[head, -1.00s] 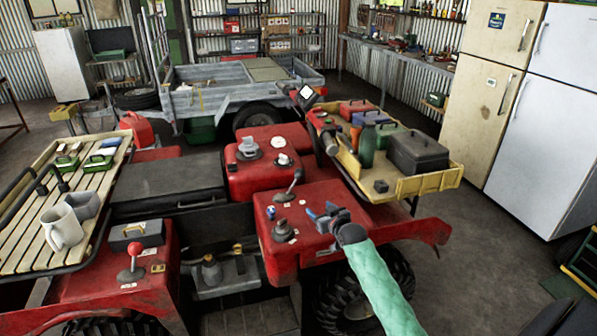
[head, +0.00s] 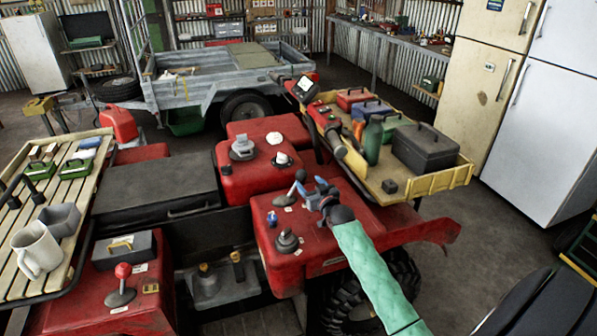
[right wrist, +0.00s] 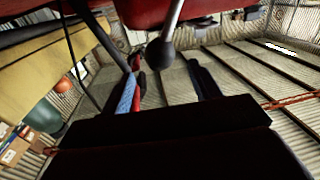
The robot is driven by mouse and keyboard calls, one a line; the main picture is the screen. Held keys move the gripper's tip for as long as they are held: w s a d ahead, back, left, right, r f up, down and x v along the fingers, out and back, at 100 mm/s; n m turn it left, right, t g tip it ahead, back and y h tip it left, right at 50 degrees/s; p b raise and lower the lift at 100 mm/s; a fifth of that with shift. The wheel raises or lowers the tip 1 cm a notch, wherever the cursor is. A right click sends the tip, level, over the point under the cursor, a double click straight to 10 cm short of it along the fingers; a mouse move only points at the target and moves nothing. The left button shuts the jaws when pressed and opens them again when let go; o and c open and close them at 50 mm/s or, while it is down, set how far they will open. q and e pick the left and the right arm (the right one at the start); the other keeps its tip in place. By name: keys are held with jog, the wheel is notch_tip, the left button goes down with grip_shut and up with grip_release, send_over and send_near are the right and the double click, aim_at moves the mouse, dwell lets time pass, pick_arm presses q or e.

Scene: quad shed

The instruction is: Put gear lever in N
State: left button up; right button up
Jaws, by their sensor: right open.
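My right gripper (head: 313,189) is open just beside and in front of this lever. In the right wrist view the knob (right wrist: 160,53) hangs on its light shaft between the two open fingers (right wrist: 168,88), with no clear contact. Another lever, with a red knob (head: 122,271), stands on the left red panel. I cannot tell which lever is the gear lever, and no N mark is readable. My left gripper is not in view.
A black dial-like knob (head: 287,241) sits close in front of my right gripper. A yellow tray (head: 430,184) with boxes and a green bottle (head: 373,141) stands to the right. A slatted rack (head: 85,195) with a mug (head: 37,250) is at left.

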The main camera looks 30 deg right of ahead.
aim_at(304, 176)
jog(key=shift+w+r, duration=0.35)
jog(key=shift+w, duration=0.05)
jog(key=w, duration=0.1)
jog(key=w+p, duration=0.1)
jog(key=w, duration=0.1)
jog(key=w+p, duration=0.1)
jog(key=shift+w+d+f, duration=0.15)
jog(key=shift+w+d, duration=0.1)
jog(key=shift+w, duration=0.1)
jog(key=shift+w+d+p, duration=0.1)
jog(key=shift+w+p, duration=0.2)
jog(key=shift+w, duration=0.35)
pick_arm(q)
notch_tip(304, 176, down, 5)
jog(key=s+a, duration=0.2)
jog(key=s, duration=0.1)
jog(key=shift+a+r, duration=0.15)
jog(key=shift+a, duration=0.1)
pick_arm(e)
jog(key=shift+w+f, duration=0.1)
jog(key=shift+w, duration=0.05)
jog(key=shift+c, duration=0.4)
